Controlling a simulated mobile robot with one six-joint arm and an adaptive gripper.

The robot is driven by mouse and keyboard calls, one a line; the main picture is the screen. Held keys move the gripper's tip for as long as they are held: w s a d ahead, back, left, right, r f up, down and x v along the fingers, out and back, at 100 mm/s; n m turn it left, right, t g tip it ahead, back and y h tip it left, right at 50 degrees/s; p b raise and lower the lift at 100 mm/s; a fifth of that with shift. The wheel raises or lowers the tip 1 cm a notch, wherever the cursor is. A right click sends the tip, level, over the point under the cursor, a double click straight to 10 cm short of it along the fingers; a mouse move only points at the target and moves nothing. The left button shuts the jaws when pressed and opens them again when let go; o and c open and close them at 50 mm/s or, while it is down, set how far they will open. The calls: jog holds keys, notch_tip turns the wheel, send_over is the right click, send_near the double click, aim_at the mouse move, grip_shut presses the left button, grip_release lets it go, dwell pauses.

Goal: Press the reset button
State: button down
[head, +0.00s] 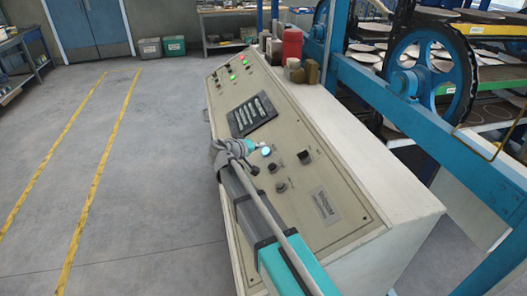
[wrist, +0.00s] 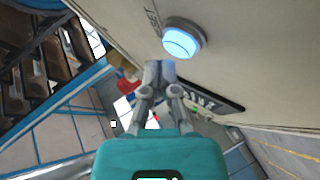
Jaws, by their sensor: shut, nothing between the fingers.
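A round button (wrist: 181,42), lit pale blue with a grey metal collar, sticks out of the cream control panel in the wrist view. The lit button also shows in the head view (head: 266,151), right beside the grey end of my arm. My gripper (wrist: 160,70) is shut and empty. In the wrist view its fingertips appear just below and left of the button, with a small gap in the picture; the exact depth between them is unclear. The fingertips are hard to make out in the head view.
The sloping control panel (head: 330,232) carries dark knobs (head: 305,157), a black display (head: 252,115) and small green and red lights. A red container (head: 292,47) stands on the console top. Blue machine framework rises behind. Open floor (head: 150,180) lies to the left.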

jog(key=shift+w+d+f+b, duration=0.15)
jog(key=shift+d+f+b, duration=0.25)
jog(key=shift+f+b, duration=0.2)
dwell(1.1)
jog(key=shift+a+r, duration=0.1)
jog(key=shift+r, duration=0.05)
jog(key=shift+a+r+p, duration=0.35)
jog(key=shift+r+p, duration=0.25)
jog(key=shift+p, duration=0.25)
jog(key=shift+s+a+r+p, duration=0.15)
jog(key=shift+a+r+p, duration=0.25)
jog(key=shift+r+p, duration=0.3)
jog(key=shift+s+a+r+p, duration=0.15)
jog(key=shift+a+r+p, duration=0.25)
jog(key=shift+r+p, duration=0.35)
jog(key=shift+s+a+r+p, duration=0.15)
jog(key=shift+a+r+p, duration=0.25)
jog(key=shift+r+p, duration=0.3)
